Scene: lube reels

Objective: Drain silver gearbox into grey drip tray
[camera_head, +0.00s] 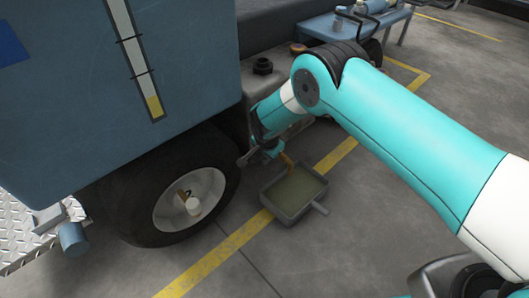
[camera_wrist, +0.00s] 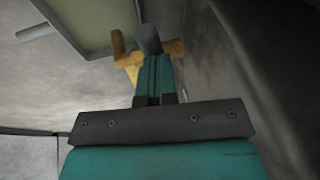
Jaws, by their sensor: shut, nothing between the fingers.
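The silver gearbox (camera_head: 278,82) is a grey housing beside the blue machine, partly hidden behind my arm in the head view. A brass-yellow drain fitting (camera_head: 287,161) shows low at its side, above the near floor; the wrist view shows the fitting (camera_wrist: 173,49) with a dark rounded end at my fingertips. My gripper (camera_head: 270,150) is shut and empty, close by the fitting; whether it touches is unclear. In the wrist view, my gripper (camera_wrist: 154,68) has its fingers together. The grey drip tray (camera_head: 289,217) lies on the floor below the fitting, its inside olive-brown.
A black tyre (camera_head: 137,214) and blue machine body (camera_head: 60,90) stand close left of the gripper. A blue bench (camera_head: 340,25) with several items stands behind.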

